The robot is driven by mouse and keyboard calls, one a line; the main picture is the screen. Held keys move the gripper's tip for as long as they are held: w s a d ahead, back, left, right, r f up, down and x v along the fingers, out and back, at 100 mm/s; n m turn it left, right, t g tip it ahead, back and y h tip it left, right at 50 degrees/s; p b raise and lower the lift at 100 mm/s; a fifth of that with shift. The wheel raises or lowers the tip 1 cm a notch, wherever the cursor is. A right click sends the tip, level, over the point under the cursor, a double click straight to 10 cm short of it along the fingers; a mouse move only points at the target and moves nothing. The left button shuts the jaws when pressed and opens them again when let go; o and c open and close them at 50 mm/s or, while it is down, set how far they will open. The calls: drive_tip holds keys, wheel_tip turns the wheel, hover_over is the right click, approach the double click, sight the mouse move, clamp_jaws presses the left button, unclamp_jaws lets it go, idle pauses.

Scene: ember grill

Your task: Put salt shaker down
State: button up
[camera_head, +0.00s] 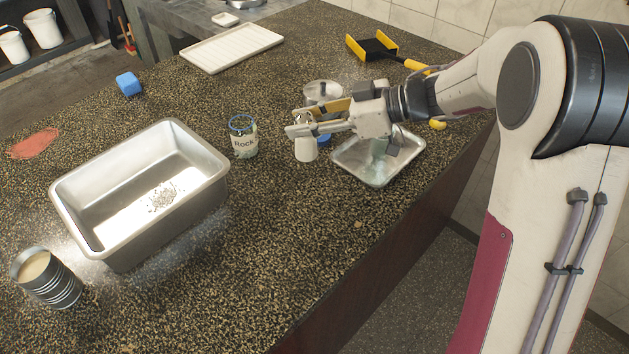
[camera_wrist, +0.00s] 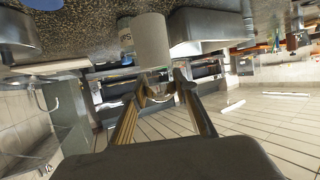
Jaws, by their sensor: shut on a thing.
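The salt shaker (camera_head: 306,151) is a white cylinder, upright beside the glass jar. My gripper (camera_head: 300,126) is shut on its top. In the wrist view the shaker's white body (camera_wrist: 152,42) appears upside down, with its metal top between the fingertips (camera_wrist: 160,88). Its base is at or just above the speckled counter (camera_head: 270,215); I cannot tell whether it touches. The fingers hide part of the shaker's top in the head view.
A small metal tray (camera_head: 346,166) lies right, under my wrist. A deep metal pan (camera_head: 215,181) with white grains is left. A round metal lid or dish (camera_head: 321,88) is behind. Counter in front is clear.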

sight(314, 153)
drive_tip(key=shift+w+d+r, duration=0.15)
drive_tip(key=shift+w+d, duration=0.15)
drive_tip(key=shift+d, duration=0.25)
drive_tip(key=shift+w+d+r, duration=0.15)
drive_tip(key=shift+w+d, duration=0.1)
drive_tip(key=shift+d, duration=0.25)
drive_tip(key=shift+s+r+n, duration=0.2)
drive_tip(key=shift+r+n, duration=0.1)
drive_tip(key=shift+r, duration=0.05)
drive_tip(key=shift+s+a+g, duration=0.1)
drive_tip(key=shift+g, duration=0.2)
drive_tip(key=shift+f, duration=3.1)
drive_tip(key=shift+f, duration=1.9)
drive_tip(key=shift+f, duration=0.15)
